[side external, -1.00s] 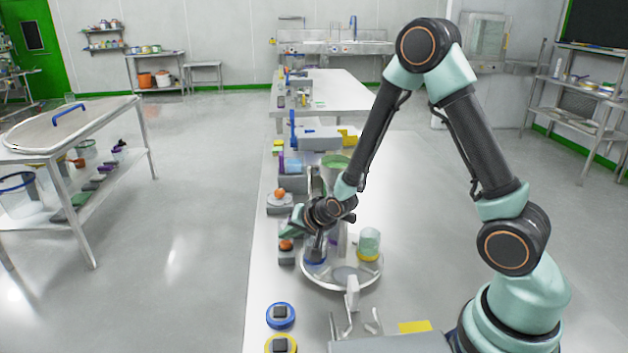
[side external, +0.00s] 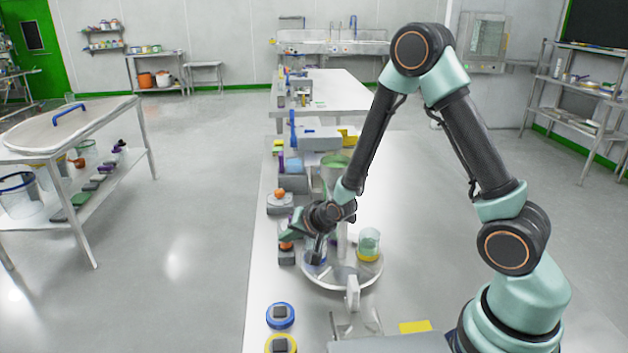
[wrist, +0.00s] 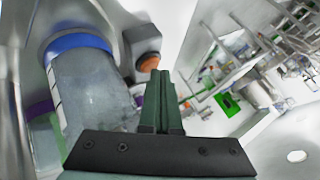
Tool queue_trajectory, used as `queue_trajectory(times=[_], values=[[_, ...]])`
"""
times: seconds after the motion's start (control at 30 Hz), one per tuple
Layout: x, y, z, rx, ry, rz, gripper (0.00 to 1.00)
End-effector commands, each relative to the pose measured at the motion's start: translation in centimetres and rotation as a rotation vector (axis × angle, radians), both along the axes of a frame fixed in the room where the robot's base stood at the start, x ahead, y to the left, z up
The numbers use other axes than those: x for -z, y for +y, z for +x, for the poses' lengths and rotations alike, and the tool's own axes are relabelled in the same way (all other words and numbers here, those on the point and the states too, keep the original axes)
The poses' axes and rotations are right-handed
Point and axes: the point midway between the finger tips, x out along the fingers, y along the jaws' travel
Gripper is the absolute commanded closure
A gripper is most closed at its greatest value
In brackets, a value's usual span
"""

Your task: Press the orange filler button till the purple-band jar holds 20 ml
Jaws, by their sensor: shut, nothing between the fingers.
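An orange button (side external: 286,245) on a grey block stands at the left edge of the turntable (side external: 345,285). My gripper (side external: 287,236) is shut and empty, its tips over this button and partly covering it. In the wrist view the button (wrist: 148,62) shows just beyond the tips of my gripper (wrist: 160,78); I cannot tell whether they touch. A blue-band jar (wrist: 85,85) stands beside the fingers. A purple band (wrist: 40,110) shows partly at the left of the wrist view, mostly hidden by the blue-band jar; its fill level cannot be read.
A yellow-band jar (side external: 368,243) with pale green contents stands on the turntable's right. A second orange knob (side external: 279,192) sits on a grey unit farther back. Blue (side external: 280,315) and yellow (side external: 281,344) round-based buttons lie at the front left. The bench is clear right of the turntable.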

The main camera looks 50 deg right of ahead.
Motion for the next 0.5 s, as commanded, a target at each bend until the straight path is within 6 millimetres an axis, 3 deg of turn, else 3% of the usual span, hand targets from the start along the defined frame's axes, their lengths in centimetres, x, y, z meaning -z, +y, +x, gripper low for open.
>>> queue_trajectory(times=[0.5], values=[[-0.39, 0.02, -0.01, 0.000, 0.000, 0.000, 1.00]])
